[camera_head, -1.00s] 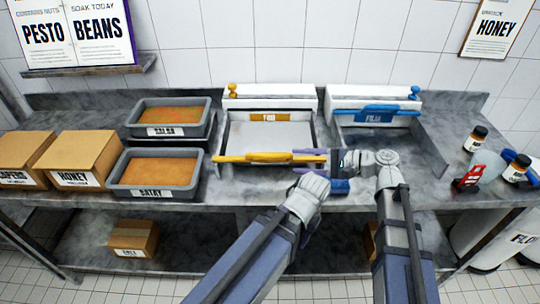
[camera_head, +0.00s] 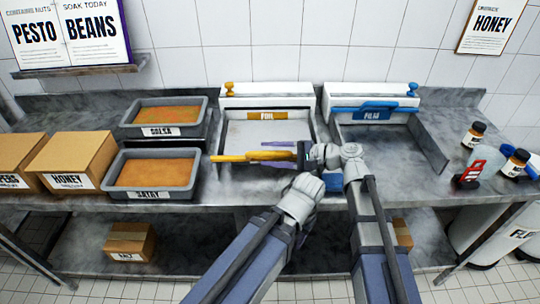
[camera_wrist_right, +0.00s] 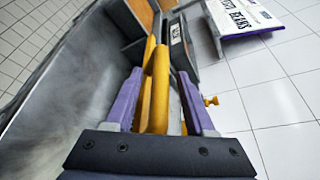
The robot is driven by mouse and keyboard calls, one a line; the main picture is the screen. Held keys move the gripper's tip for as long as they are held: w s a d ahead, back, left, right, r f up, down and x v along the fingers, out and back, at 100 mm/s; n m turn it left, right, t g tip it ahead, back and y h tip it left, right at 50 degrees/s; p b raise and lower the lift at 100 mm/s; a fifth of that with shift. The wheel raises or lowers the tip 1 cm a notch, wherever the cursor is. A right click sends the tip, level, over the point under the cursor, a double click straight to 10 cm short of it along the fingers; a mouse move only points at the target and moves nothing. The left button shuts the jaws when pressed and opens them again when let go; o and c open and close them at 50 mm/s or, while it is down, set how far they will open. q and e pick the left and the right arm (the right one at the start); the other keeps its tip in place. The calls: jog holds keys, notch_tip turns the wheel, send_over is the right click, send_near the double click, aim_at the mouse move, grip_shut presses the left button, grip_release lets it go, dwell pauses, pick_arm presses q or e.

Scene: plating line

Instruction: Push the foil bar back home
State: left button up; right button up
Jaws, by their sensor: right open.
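The yellow foil bar (camera_head: 228,158) lies across the front of the tray marked FOIL (camera_head: 230,132), away from the white housing (camera_head: 268,95) at the back. My right gripper (camera_head: 272,157) comes in from the right at the bar's right part. In the right wrist view its two purple fingers (camera_wrist_right: 164,103) stand apart, with the yellow bar (camera_wrist_right: 160,75) running lengthwise between them. I cannot tell whether they touch it. My left arm ends in a pale wrist in front of the tray; its fingers cannot be made out.
The FILM dispenser (camera_head: 375,112) with a blue bar stands to the right. Salsa (camera_head: 163,133) and satay (camera_head: 152,193) pans and cardboard boxes (camera_head: 72,160) stand to the left. Jars (camera_head: 474,134) and a red-labelled item (camera_head: 467,174) stand far right. The tray's inside looks clear.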

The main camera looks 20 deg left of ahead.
jog(key=shift+a, duration=0.2)
jog(key=shift+c, duration=0.2)
grip_shut()
dwell(1.2)
